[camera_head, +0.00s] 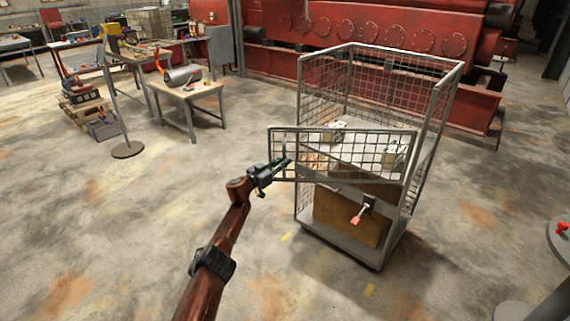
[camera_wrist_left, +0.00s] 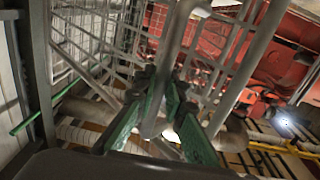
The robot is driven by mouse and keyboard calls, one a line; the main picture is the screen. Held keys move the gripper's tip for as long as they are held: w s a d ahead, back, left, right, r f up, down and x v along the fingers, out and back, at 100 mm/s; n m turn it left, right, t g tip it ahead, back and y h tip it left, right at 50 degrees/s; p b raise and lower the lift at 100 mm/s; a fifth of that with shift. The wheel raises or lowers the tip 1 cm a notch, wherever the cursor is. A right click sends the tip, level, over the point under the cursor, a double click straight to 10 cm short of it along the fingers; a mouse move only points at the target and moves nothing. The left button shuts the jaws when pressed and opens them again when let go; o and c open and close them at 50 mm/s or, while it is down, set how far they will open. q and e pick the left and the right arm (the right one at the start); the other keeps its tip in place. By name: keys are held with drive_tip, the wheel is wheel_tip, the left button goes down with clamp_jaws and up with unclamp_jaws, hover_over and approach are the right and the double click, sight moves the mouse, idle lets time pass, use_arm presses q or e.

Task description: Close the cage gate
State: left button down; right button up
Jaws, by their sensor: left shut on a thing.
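The wire-mesh cage (camera_head: 434,135) stands on the floor at the centre right. Its gate (camera_head: 345,150) is a low mesh panel on the front side. The gate's left end sticks out past the cage's left front post, so it stands ajar. My left gripper (camera_head: 280,163) is at the gate's left end, shut on its grey frame bar. In the left wrist view, the green fingers (camera_wrist_left: 160,118) have a grey bar (camera_wrist_left: 178,60) between them. My right gripper is not in view.
A brown box-like panel (camera_head: 345,218) and pale boxes (camera_head: 394,154) are in the cage. A red engine block (camera_head: 370,30) stands close behind it. A workbench (camera_head: 190,98) and a pole stand (camera_head: 127,149) are at the left. Floor at the front left is clear.

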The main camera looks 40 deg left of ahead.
use_arm(q)
drive_tip(key=shift+d+f, duration=0.1)
drive_tip(key=shift+f, duration=0.05)
drive_tip(key=c, duration=2)
unclamp_jaws()
drive_tip(key=s, duration=1.2)
drive_tip(key=shift+d, duration=0.1)
